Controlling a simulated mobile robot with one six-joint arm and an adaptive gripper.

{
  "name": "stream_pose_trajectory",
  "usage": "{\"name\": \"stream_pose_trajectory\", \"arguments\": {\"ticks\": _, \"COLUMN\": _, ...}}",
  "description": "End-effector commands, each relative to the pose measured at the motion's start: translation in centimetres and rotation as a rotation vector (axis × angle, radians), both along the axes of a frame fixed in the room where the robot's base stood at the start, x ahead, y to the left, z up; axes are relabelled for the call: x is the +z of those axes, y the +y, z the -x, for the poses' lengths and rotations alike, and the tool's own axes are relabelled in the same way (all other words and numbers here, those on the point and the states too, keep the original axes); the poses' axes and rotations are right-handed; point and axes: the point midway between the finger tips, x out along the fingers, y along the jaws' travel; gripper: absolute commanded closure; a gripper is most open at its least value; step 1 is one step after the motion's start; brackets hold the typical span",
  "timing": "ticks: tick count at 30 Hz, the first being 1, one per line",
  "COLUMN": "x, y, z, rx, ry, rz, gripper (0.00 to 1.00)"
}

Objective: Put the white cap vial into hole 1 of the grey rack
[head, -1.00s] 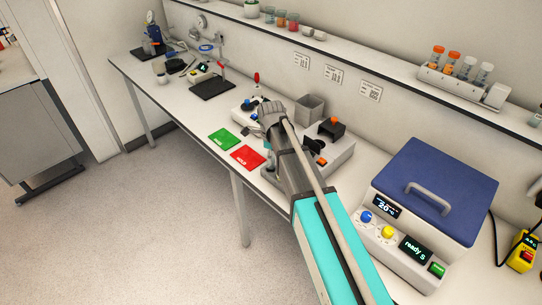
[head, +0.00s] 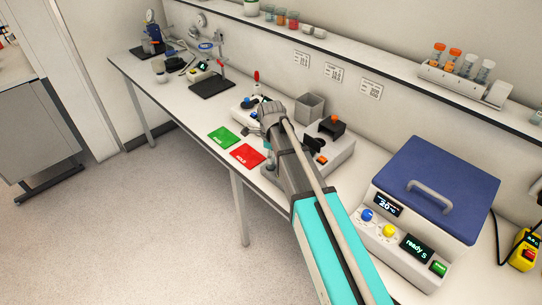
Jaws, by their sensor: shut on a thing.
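My arm reaches from the bottom of the head view over the bench. My gripper (head: 268,146) is at its far end, low over the bench by the front of a grey-white device. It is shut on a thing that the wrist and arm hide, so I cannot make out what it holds. A pale grey rack (head: 460,86) stands on the wall shelf at the upper right. It holds several vials, two with orange caps and two with whitish caps (head: 487,64). I cannot read any hole numbers.
A green mat (head: 223,137) and a red mat (head: 247,155) lie left of the gripper. A grey open bin (head: 310,106) stands behind the arm. A blue-lidded device (head: 436,190) fills the bench at right. A vial-like object (head: 313,31) lies on the shelf.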

Motion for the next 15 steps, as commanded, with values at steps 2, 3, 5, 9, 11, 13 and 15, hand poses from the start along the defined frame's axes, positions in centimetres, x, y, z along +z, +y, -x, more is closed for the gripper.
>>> {"name": "stream_pose_trajectory", "arguments": {"ticks": 2, "x": -0.21, "y": 0.0, "z": 0.0, "rx": 0.0, "ry": 0.0, "rz": 0.0, "gripper": 1.0}}
{"name": "stream_pose_trajectory", "arguments": {"ticks": 3, "x": -0.27, "y": 0.0, "z": 0.0, "rx": 0.0, "ry": 0.0, "rz": 0.0, "gripper": 1.0}}
{"name": "stream_pose_trajectory", "arguments": {"ticks": 5, "x": -0.36, "y": 0.0, "z": 0.0, "rx": 0.0, "ry": 0.0, "rz": 0.0, "gripper": 1.0}}
{"name": "stream_pose_trajectory", "arguments": {"ticks": 9, "x": -0.58, "y": 0.0, "z": 0.0, "rx": 0.0, "ry": 0.0, "rz": 0.0, "gripper": 1.0}}
{"name": "stream_pose_trajectory", "arguments": {"ticks": 11, "x": -0.67, "y": 0.0, "z": 0.0, "rx": 0.0, "ry": 0.0, "rz": 0.0, "gripper": 1.0}}
{"name": "stream_pose_trajectory", "arguments": {"ticks": 13, "x": -0.78, "y": 0.0, "z": 0.0, "rx": 0.0, "ry": 0.0, "rz": 0.0, "gripper": 1.0}}
{"name": "stream_pose_trajectory", "arguments": {"ticks": 15, "x": -0.89, "y": 0.0, "z": 0.0, "rx": 0.0, "ry": 0.0, "rz": 0.0, "gripper": 1.0}}
